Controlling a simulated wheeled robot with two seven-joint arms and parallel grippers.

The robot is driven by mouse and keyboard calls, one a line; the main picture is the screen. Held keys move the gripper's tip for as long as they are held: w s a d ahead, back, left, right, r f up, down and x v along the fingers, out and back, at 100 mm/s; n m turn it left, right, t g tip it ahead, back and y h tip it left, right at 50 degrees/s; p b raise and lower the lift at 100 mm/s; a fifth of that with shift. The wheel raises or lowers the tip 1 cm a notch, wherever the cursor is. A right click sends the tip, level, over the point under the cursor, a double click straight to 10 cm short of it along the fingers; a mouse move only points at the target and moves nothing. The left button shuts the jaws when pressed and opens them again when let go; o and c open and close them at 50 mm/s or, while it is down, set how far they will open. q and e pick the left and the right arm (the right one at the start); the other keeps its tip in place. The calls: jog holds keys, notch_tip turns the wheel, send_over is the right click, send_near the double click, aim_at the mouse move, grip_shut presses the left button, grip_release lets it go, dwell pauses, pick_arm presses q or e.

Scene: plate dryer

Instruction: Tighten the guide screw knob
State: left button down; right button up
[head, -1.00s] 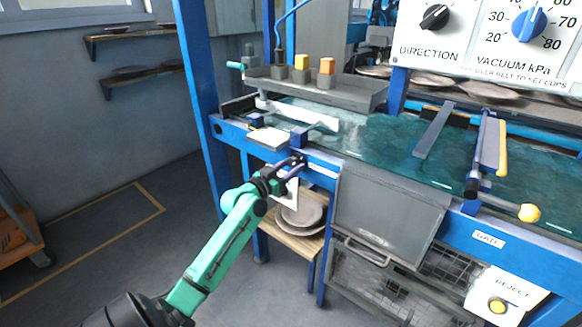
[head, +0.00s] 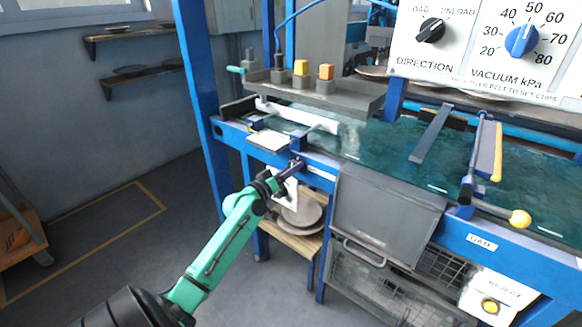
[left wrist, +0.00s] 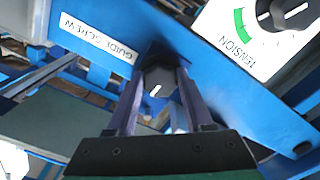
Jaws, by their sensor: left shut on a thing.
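The guide screw knob (left wrist: 157,84) is dark with a white pointer line, in the left wrist view. It sits on the blue rail beside an upside-down GUIDE SCREW label (left wrist: 97,38). My left gripper (left wrist: 160,86) has one finger on each side of the knob and is shut on it. In the head view, my left gripper (head: 296,166) is at the front face of the blue rail, left of the grey bin, and hides the knob there. My right gripper is not in view.
A white TENSION dial panel (left wrist: 265,35) is close beside the knob. The green belt (head: 370,145) runs behind the rail. Plates (head: 300,212) rest on a wooden shelf below. A grey bin (head: 385,215) hangs to the right.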

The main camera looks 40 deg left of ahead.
pick_arm(q)
jog(key=shift+r+n+p, duration=0.1)
jog(key=shift+n+p, duration=1.95)
jog(key=shift+n, duration=4.45)
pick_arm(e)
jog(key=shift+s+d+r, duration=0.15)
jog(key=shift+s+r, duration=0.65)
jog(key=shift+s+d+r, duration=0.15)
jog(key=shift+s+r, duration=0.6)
pick_arm(q)
jog(key=shift+c, duration=1.5)
grip_release()
